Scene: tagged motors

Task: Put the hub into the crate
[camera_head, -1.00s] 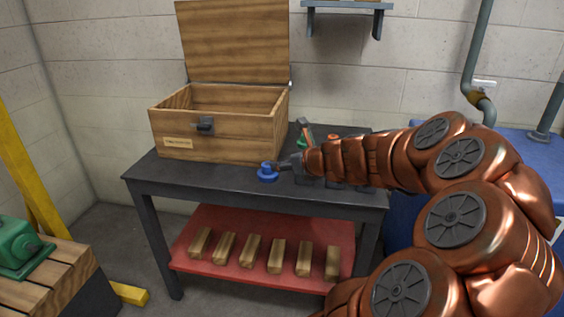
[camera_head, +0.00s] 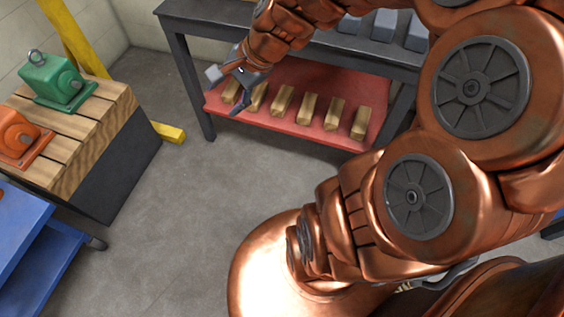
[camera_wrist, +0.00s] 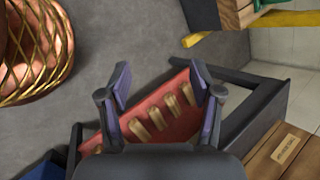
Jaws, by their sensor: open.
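My gripper (camera_head: 228,90) is open and empty, in front of the dark workbench, by the left end of its red lower shelf. In the wrist view my gripper (camera_wrist: 160,82) shows its two fingers spread, with nothing between them but the shelf behind. The wooden crate (camera_wrist: 283,150) shows only in part at the lower right of the wrist view, with a pale label on its side; it is out of the head view. I cannot make out the hub in either current view.
The workbench (camera_head: 190,28) has a red lower shelf (camera_head: 285,80) with several wooden blocks (camera_head: 308,110). At left, a slatted wooden stand (camera_head: 90,125) bears a green motor (camera_head: 52,82) and an orange motor (camera_head: 18,138). A blue cart (camera_head: 25,215) is below it. Grey floor between is clear.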

